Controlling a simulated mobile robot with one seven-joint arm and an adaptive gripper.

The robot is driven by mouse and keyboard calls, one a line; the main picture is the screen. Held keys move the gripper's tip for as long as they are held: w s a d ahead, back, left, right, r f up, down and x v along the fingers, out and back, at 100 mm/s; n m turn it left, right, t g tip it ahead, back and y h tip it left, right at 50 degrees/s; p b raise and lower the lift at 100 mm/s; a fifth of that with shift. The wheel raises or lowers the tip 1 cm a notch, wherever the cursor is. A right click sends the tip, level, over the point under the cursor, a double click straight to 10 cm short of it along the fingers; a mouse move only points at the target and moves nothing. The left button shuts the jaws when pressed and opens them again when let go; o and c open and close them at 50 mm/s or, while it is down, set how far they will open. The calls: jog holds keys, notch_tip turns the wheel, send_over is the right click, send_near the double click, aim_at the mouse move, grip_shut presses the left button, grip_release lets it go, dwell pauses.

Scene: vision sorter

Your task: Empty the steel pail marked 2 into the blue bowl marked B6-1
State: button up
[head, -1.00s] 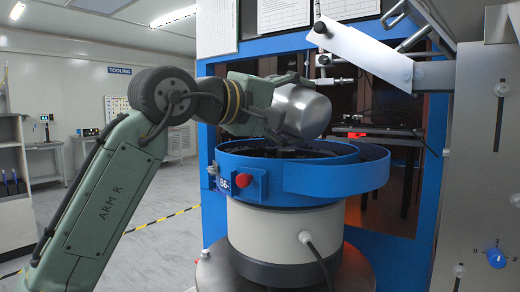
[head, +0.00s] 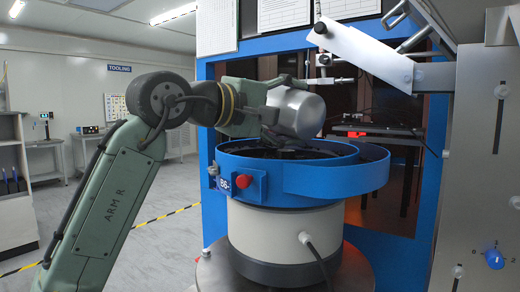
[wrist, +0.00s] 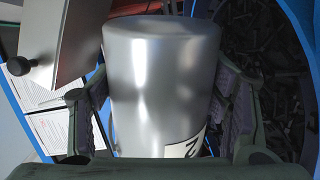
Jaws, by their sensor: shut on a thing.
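The steel pail (head: 296,112) is a plain silver vessel, strongly tilted, with its closed end up and to the right. My gripper (head: 264,108) is shut on it, a finger on each side in the wrist view. There the pail (wrist: 160,75) fills the middle, and a white label (wrist: 187,145) with part of a black numeral shows low on it. Its mouth is hidden. The blue bowl (head: 240,183), with "B6-" readable on its tag, is just below the pail. Many small dark metal parts (wrist: 268,65) lie in the bowl in the wrist view.
The bowl stands on a pale round base (head: 270,230). A white angled plate (head: 365,55) on a bracket hangs to the upper right. A grey panel with a blue knob (head: 494,258) stands at the right. A blue frame rises behind. Open floor lies to the left.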

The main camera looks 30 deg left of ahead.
jog(key=shift+w+a+f+n, duration=0.15)
jog(key=shift+a+n, duration=0.2)
jog(key=shift+n, duration=0.45)
dwell(0.9)
jog(key=shift+w+a+r+n+p, duration=0.25)
jog(key=shift+a+r+n+p, duration=0.3)
jog(key=shift+n+p, duration=0.55)
jog(key=shift+w+a+r+n+p, duration=0.2)
jog(key=shift+a+r+n+p, duration=0.35)
jog(key=shift+n+p, duration=0.55)
dwell(1.2)
